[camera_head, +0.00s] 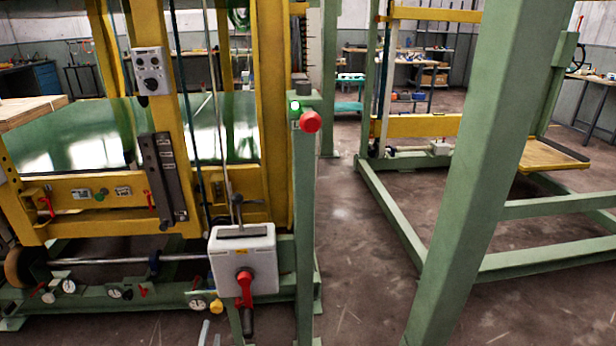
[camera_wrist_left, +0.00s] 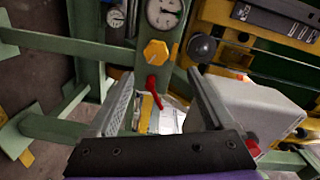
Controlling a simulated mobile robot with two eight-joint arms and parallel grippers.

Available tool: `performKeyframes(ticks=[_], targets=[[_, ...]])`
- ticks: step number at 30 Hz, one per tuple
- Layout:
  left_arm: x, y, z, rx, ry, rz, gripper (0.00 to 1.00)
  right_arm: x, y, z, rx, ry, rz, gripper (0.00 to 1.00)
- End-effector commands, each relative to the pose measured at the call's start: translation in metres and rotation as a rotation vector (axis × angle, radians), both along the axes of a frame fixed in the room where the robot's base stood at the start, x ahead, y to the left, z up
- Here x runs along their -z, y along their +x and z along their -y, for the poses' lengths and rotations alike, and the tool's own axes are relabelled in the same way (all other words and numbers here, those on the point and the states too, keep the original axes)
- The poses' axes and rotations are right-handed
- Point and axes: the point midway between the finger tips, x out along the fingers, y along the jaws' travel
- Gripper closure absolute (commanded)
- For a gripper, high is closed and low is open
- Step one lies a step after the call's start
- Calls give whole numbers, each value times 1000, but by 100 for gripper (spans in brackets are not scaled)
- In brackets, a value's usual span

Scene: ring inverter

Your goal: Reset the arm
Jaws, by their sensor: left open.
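My left gripper (camera_wrist_left: 161,76) is open and empty in the left wrist view, its two fingers spread wide. A yellow knob (camera_wrist_left: 155,53) and a red lever (camera_wrist_left: 153,84) lie beyond the gap between the fingers. In the head view, two pale finger ends (camera_head: 210,333) show at the bottom edge, just below the yellow knob (camera_head: 216,306) and left of a white box (camera_head: 243,258). The box has a red rotary handle (camera_head: 244,287) on its front. Its pale side (camera_wrist_left: 262,108) is right of the fingers in the wrist view. My right gripper is not in view.
A green post (camera_head: 304,200) with a red button (camera_head: 310,122) stands right of the box. A yellow machine frame (camera_head: 170,105) carries a grey control box (camera_head: 151,72). A round gauge (camera_wrist_left: 164,12) is above the knob. Open floor (camera_head: 345,240) lies right of the post.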

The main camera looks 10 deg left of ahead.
Motion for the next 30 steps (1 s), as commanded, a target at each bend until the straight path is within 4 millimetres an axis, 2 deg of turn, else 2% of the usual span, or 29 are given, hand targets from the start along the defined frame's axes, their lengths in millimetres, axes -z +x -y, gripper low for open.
performKeyframes(ticks=[3,7,14,17,23,26,30], targets=[[-31,12,10,-8,-83,-46,14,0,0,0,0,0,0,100],[-72,19,25,-28,-209,-117,14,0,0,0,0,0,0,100],[-131,4,54,-76,-407,-234,14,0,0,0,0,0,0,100],[-158,-13,70,-104,-499,-292,14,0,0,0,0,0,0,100],[-202,-67,104,-175,-679,-412,14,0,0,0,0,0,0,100],[-218,-103,121,-217,-764,-472,14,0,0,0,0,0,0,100],[-234,-160,143,-283,-875,-557,14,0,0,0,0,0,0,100]])
